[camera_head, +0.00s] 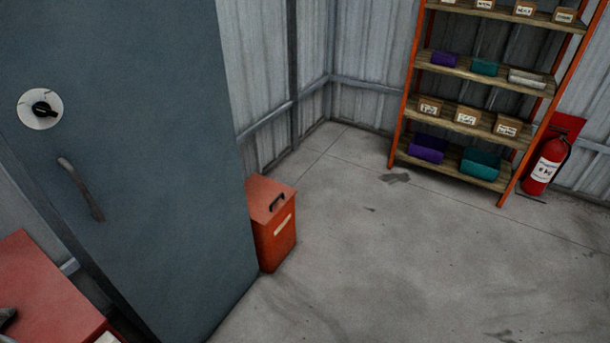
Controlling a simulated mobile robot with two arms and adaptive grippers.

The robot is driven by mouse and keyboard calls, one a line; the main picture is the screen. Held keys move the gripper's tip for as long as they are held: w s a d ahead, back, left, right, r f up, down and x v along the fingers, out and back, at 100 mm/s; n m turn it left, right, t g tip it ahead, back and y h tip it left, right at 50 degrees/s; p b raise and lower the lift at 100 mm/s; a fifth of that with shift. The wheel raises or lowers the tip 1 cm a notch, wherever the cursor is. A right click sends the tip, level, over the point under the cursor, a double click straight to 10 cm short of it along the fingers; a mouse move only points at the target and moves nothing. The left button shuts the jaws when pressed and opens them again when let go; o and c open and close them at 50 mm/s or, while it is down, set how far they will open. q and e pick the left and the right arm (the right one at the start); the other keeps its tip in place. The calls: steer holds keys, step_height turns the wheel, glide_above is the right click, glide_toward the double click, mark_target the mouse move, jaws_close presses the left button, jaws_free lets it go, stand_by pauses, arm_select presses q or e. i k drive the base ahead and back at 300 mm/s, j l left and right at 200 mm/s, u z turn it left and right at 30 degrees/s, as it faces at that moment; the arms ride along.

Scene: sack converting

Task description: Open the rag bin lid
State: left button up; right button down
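The rag bin (278,241) is a small orange-red box with a pale label on its front. It stands on the concrete floor beside the blue-grey cabinet, near the corrugated wall. Its lid (266,193) lies shut on top and carries a dark handle (277,203). The cabinet hides part of the bin's left side. Neither of my grippers shows in the head view.
The tall blue-grey cabinet (150,150), with a round dial and a bar handle, fills the left. A red surface (45,290) is at lower left. An orange-framed shelf (450,115) and a fire extinguisher (546,166) stand at the back right. The middle floor is clear.

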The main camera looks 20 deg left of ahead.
mark_target(266, 197)
steer(key=i+u, duration=0.15)
steer(key=i, duration=0.25)
steer(key=i+l+u, duration=0.15)
steer(key=i, duration=0.3)
steer(key=i+l+u, duration=0.15)
steer(key=i, duration=0.25)
steer(key=i+l+u, duration=0.15)
steer(key=i, duration=0.25)
steer(key=i+l+u, duration=0.2)
steer(key=u, duration=0.25)
steer(key=i+l+u, duration=0.3)
steer(key=u, duration=0.15)
steer(key=i+l+u, duration=0.25)
steer(key=l+u, duration=0.2)
steer(key=i+l+u, duration=0.15)
steer(key=l+u, duration=0.25)
